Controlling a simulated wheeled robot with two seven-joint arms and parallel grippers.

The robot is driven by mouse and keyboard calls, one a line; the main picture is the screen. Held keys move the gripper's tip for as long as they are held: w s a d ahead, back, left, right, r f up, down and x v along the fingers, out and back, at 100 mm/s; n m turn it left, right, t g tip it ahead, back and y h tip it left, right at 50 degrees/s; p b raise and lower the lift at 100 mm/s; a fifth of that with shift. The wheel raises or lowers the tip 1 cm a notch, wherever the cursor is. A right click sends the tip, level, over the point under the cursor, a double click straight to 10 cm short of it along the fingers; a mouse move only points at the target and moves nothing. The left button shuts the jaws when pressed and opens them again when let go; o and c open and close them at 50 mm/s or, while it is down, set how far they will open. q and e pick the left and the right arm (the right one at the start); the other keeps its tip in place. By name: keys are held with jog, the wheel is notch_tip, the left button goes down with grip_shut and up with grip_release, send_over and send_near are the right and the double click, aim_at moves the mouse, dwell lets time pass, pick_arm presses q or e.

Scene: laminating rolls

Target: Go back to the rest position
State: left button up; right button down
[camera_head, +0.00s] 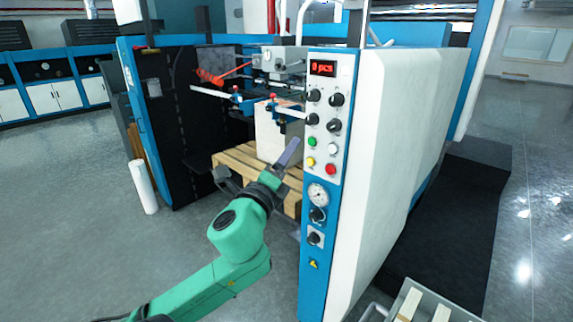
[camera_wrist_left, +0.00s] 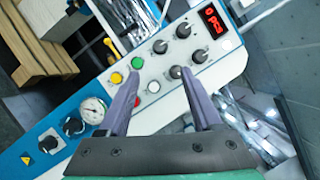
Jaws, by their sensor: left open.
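My left gripper (camera_head: 289,153) is at the end of the green arm, just left of the machine's control panel (camera_head: 324,118) in the head view. In the left wrist view the two grey fingers of my left gripper (camera_wrist_left: 160,74) are spread apart with nothing between them. Behind them the panel shows a green button (camera_wrist_left: 137,63), a yellow button (camera_wrist_left: 116,78), a white button (camera_wrist_left: 154,87) and a red button (camera_wrist_left: 136,102), the last partly covered by a finger. I cannot tell the gap between fingertips and panel. My right gripper is not in view.
The large blue and white machine (camera_head: 415,130) stands close on the right of my arm. A wooden pallet (camera_head: 238,158) with a white stack lies in its opening. A white roll (camera_head: 143,187) stands on the floor at the left. Open floor (camera_head: 70,220) lies left of the arm.

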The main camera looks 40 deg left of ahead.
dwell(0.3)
pick_arm(q)
jog(key=shift+f, duration=0.1)
jog(key=w+a+f+n+g, duration=0.1)
jog(key=a+f+n+g, duration=0.25)
jog(key=f, duration=1.15)
jog(key=w+a+f+n+g, duration=0.1)
jog(key=a+f+n+g, duration=0.3)
jog(key=f, duration=1)
jog(key=s+d+f+n+g+h, duration=0.15)
jog(key=s+f, duration=0.25)
jog(key=f, duration=0.7)
jog(key=s+d+f+n+g+h, duration=0.15)
jog(key=s+f, duration=0.25)
jog(key=f, duration=0.8)
jog(key=s+d+f+n+g+h, duration=0.1)
jog(key=s+d+f+n+g, duration=0.1)
jog(key=s+d+f, duration=0.3)
jog(key=s+d+f+n+g+h, duration=0.1)
jog(key=s+d+f+n+g, duration=0.1)
jog(key=s+d+f, duration=0.4)
jog(key=s+d+f+n+g+h, duration=0.2)
jog(key=s+d+f, duration=0.4)
jog(key=s+f, duration=0.6)
jog(key=s+g+b, duration=0.1)
jog(key=s, duration=0.3)
